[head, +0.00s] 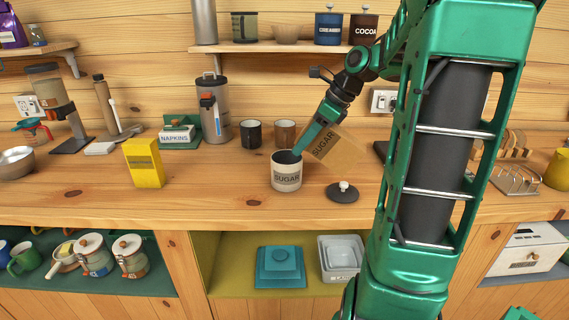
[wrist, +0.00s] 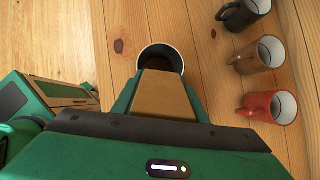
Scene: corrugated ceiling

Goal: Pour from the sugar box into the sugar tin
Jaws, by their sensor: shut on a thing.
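The sugar tin (head: 287,178) is a cream tin marked SUGAR, standing upright and open on the wooden counter. Its dark lid (head: 343,195) with a pale knob lies to its right. The sugar box (head: 328,146) is brown, marked SUGAR, and steeply tilted just above and to the right of the tin. My gripper (head: 303,143) is shut on the box. In the wrist view the box (wrist: 165,95) sits between the fingers and its end overlaps the tin's opening (wrist: 162,50). Part of the tin's inside shows dark. I cannot see any sugar flowing.
A black mug (head: 251,134) and a brown mug (head: 285,133) stand behind the tin. A red mug (wrist: 271,108) shows in the wrist view. A yellow box (head: 146,163) stands at left, with a napkin holder (head: 178,136) and a grey canister (head: 215,110) behind. The front counter is clear.

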